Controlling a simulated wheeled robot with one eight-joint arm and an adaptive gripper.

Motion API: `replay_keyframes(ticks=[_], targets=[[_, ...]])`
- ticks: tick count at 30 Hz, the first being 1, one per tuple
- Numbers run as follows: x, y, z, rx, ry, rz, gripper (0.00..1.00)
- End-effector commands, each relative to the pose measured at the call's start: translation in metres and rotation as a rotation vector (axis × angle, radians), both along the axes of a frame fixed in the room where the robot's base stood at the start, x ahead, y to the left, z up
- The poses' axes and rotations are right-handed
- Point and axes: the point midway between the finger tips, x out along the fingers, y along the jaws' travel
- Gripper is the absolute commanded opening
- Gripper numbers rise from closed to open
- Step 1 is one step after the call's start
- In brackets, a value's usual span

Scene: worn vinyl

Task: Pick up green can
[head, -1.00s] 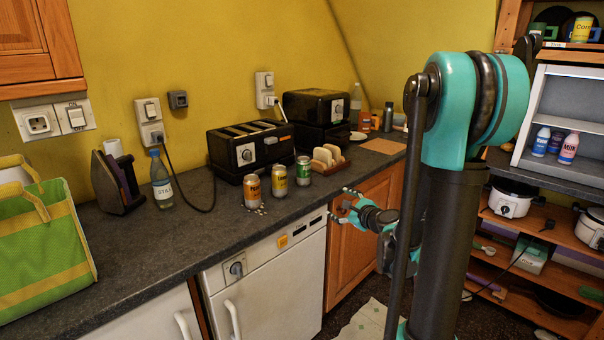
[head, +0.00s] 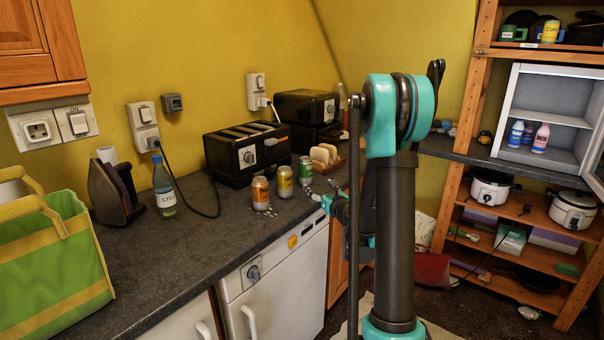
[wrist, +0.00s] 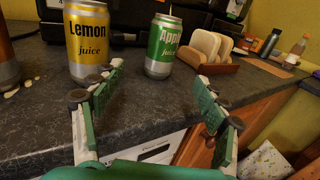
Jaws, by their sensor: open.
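The green can (head: 305,170), labelled as apple juice, stands upright on the dark counter, rightmost in a row of cans. In the wrist view the green can (wrist: 163,46) stands ahead of my gripper (wrist: 158,90), between the lines of the two spread fingers and nearer the left one. My gripper is open and empty, apart from the can. In the head view my gripper (head: 318,192) is at the counter's front edge, just in front of and right of the green can.
A yellow lemon can (wrist: 86,42) stands close left of the green can, with an orange-brown can (head: 260,193) further left. A toast rack (head: 325,157) stands behind right, a black toaster (head: 245,152) behind. Small pale crumbs lie by the left can.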

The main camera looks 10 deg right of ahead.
Motion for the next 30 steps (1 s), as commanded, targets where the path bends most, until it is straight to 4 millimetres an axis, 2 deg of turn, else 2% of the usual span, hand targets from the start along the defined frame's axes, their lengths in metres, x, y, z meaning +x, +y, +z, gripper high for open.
replay_keyframes(ticks=[6, 12, 22, 30], targets=[[0.043, 0.012, 0.000, -0.001, 0.000, 0.002, 0.73], [0.075, 0.020, 0.000, -0.002, -0.001, 0.001, 0.73], [0.094, 0.024, 0.000, -0.002, -0.001, 0.001, 0.73], [0.130, 0.031, -0.002, -0.002, -0.001, 0.001, 0.73]])
